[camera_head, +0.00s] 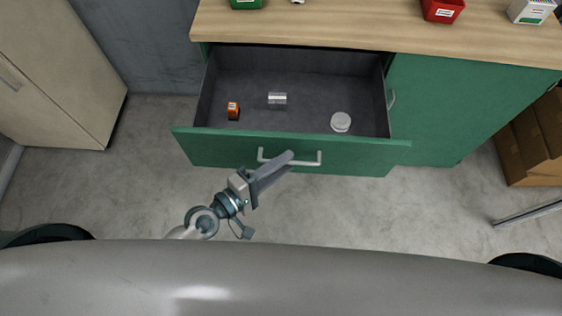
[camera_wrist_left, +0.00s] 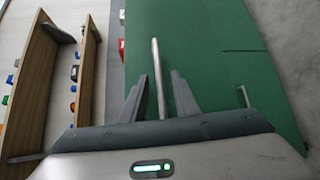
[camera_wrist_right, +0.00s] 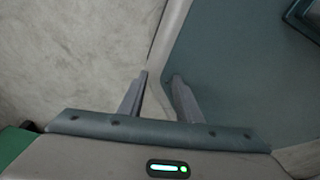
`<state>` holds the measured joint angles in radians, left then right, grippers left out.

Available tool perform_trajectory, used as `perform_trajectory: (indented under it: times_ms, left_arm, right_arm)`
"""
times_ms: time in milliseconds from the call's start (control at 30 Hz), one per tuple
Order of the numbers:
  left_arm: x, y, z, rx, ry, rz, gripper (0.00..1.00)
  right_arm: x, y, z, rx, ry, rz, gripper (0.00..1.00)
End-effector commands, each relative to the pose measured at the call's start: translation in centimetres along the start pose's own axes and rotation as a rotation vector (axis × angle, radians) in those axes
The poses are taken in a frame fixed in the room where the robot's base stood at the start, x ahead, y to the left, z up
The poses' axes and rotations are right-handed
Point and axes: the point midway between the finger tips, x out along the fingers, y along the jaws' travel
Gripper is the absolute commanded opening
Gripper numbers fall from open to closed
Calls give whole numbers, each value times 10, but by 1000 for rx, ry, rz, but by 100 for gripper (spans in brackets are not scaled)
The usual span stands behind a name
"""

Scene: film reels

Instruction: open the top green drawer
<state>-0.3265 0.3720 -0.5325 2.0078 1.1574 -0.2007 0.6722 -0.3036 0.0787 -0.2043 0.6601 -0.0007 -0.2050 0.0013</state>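The top green drawer (camera_head: 300,153) is pulled well out of the cabinet, its grey inside showing. Its pale bar handle (camera_head: 309,163) is on the front panel. My left gripper (camera_head: 287,158) is at the handle, in front of the panel. In the left wrist view the handle bar (camera_wrist_left: 159,75) runs between the two fingers of my left gripper (camera_wrist_left: 160,76), with gaps on both sides, so it is open around the bar. My right gripper (camera_wrist_right: 158,80) is open and empty, over the floor and a grey-green surface; it is not in the head view.
The wooden top (camera_head: 330,25) holds red, green and white containers. Cardboard boxes (camera_head: 533,140) stand right, a beige cabinet (camera_head: 55,75) left. Floor before the drawer is clear.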

Motion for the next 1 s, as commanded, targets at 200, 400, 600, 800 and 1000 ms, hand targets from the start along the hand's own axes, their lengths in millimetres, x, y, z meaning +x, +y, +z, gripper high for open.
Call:
perform_trajectory:
  times_ms: [200, 400, 600, 800, 1000]
  left_arm:
    - [0, 0, 0, 0, 0, 1, 28]
    - [-5, -1, 0, 1, 0, -1, 28]
    - [-23, -3, 0, 2, -1, -2, 28]
    - [-53, -4, 0, 1, -1, -3, 28]
    - [-84, -4, 0, 1, -1, -3, 28]
  right_arm:
    - [0, 0, 0, 0, 0, 0, 31]
    - [2, 0, -1, 1, 3, 0, 31]
    - [6, -2, -16, 2, 38, -2, 31]
    - [9, -11, -58, 0, 138, -12, 31]
    - [10, -17, -98, 0, 232, -19, 31]
